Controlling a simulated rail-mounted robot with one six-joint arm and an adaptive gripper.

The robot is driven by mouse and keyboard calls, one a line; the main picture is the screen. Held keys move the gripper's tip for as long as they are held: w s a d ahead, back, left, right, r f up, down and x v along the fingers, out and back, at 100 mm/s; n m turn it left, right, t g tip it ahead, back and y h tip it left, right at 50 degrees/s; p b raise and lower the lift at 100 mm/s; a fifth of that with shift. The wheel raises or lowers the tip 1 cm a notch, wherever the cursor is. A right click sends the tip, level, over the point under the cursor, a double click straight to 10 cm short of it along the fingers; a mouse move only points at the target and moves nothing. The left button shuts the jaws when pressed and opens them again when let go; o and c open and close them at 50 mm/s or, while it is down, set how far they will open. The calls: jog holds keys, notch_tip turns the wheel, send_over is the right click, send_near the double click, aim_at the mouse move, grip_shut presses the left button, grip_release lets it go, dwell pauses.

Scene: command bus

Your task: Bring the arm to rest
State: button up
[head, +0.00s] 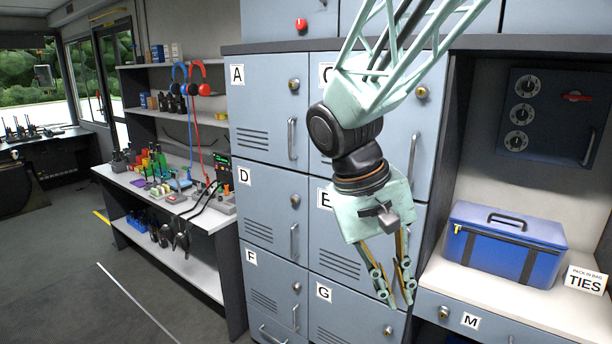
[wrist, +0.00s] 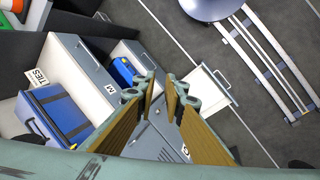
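My arm comes down from the top of the head view, in front of the grey-blue lockers. It is pale green, with a black and orange wrist. My gripper (head: 397,296) hangs pointing down before the locker doors marked E (head: 345,222) and G (head: 340,308), with clear air around it as far as I can tell. In the wrist view my gripper (wrist: 162,84) shows its two tan-padded fingers apart, with a narrow gap and nothing between them. The fingers are open and empty.
A blue bag (head: 490,246) stands on the counter to the right, beside a TIES card (head: 584,281). It also shows in the wrist view (wrist: 50,118). A workbench (head: 165,205) with tools and headsets stands left. A round stool (wrist: 212,8) is on the grey floor (wrist: 240,125).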

jog(key=s+d+r+t+y, duration=0.2)
jog(key=s+r, duration=0.2)
jog(key=s, duration=0.7)
jog(key=s+d+r+t+y, duration=0.2)
jog(key=s+r, duration=0.2)
jog(key=s, duration=0.7)
jog(key=shift+r+m, duration=0.25)
jog(key=shift+m, duration=0.05)
